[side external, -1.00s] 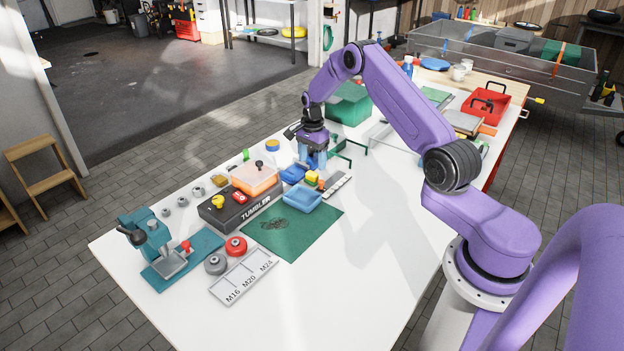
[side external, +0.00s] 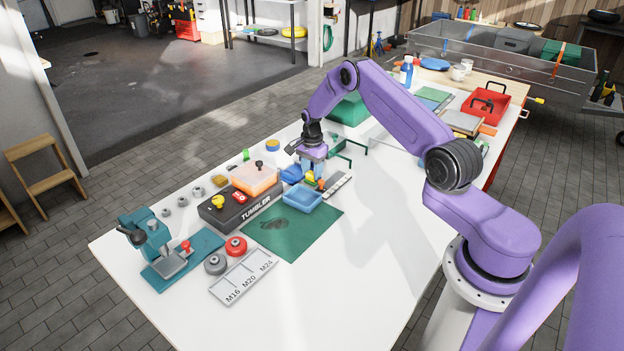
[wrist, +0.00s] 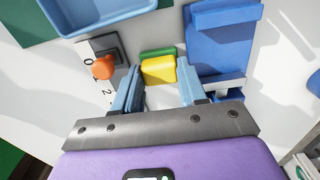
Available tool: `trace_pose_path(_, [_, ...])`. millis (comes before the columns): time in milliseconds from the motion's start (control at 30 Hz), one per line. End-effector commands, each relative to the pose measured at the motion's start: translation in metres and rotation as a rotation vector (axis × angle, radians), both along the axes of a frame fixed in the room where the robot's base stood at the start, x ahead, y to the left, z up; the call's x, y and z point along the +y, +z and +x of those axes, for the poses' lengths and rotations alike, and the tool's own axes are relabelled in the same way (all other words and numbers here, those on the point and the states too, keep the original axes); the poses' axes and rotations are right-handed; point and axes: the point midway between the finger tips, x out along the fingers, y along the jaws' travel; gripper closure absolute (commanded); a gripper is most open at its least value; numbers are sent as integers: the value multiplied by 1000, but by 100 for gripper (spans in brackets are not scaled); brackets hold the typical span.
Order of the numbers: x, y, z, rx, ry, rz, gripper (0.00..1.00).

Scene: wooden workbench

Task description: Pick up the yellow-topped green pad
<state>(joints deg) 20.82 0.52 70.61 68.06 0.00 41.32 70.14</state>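The yellow-topped green pad (wrist: 158,70) stands on the bench; its yellow block and a green strip behind it show in the wrist view. In the side view the pad (side external: 311,178) is small, beside the blue tray and partly covered by my gripper. My gripper (wrist: 159,66) is open, one light-blue finger on each side of the pad, with visible gaps. I cannot tell how far the fingertips are above the bench. In the side view my gripper (side external: 314,172) points down over the pad.
A light-blue tray (side external: 302,198) sits close in front. An orange knob (wrist: 103,67) on a marked strip is left of the fingers, and a blue block (wrist: 222,45) is right. A black tumbler box (side external: 240,209) stands left. White bench is clear at the front right.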

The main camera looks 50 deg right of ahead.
Motion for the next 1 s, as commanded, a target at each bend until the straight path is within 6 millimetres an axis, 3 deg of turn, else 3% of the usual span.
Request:
trace_pose_path(467, [0, 12, 1, -1, 0, 0, 88])
trace_pose_path(633, [0, 35, -1, -2, 0, -1, 88])
trace_pose_path(1000, [16, 84, -40, -2, 0, -1, 88])
